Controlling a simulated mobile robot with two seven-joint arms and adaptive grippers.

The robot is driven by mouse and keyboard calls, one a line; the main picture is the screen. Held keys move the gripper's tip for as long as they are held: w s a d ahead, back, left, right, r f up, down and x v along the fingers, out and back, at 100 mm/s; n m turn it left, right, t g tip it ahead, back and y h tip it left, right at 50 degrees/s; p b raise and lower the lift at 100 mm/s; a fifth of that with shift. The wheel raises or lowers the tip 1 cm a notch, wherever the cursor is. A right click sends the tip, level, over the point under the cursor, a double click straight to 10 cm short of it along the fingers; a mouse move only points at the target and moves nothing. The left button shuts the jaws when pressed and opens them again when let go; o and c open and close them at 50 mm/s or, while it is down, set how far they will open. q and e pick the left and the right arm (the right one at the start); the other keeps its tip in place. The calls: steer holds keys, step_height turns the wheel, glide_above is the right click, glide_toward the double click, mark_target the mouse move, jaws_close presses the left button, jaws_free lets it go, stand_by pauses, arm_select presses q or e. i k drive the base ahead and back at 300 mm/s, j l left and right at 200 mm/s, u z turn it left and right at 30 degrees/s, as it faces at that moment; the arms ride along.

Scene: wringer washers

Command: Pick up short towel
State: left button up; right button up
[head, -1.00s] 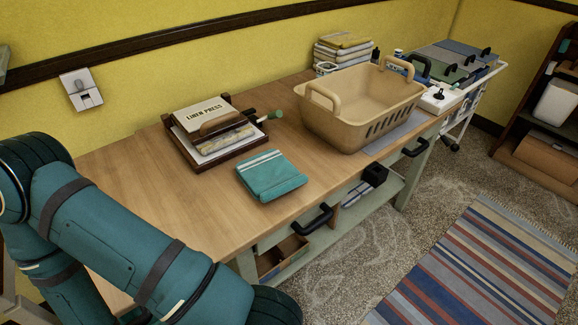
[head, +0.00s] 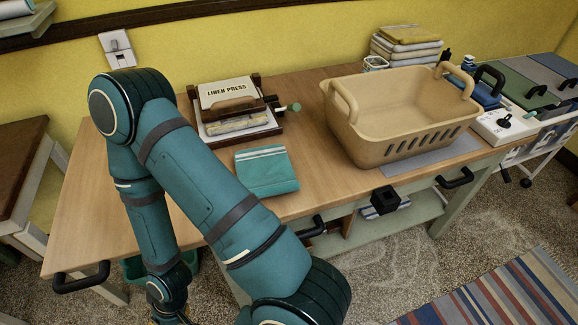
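The short towel, a folded teal towel with pale stripes (head: 267,173), lies flat on the wooden table near its front edge. It is right of my teal arm, below the linen press, and fully visible. My arm bends at an elbow at upper left, and its forearm runs down to the bottom edge in front of the table. The fingers of that arm's gripper are out of the picture. My other gripper is not in view. Nothing is seen touching the towel.
A linen press (head: 228,92) stands behind the towel. A beige basket (head: 395,125) stands to its right on the wooden table (head: 325,190). Black handles (head: 82,280) stick out at the table's front. A striped rug (head: 490,300) lies on the floor.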

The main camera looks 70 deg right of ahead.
mark_target(266, 171)
steer(key=k+l, duration=0.65)
steer(key=l, duration=0.25)
steer(key=i+l, duration=0.15)
steer(key=l, duration=0.1)
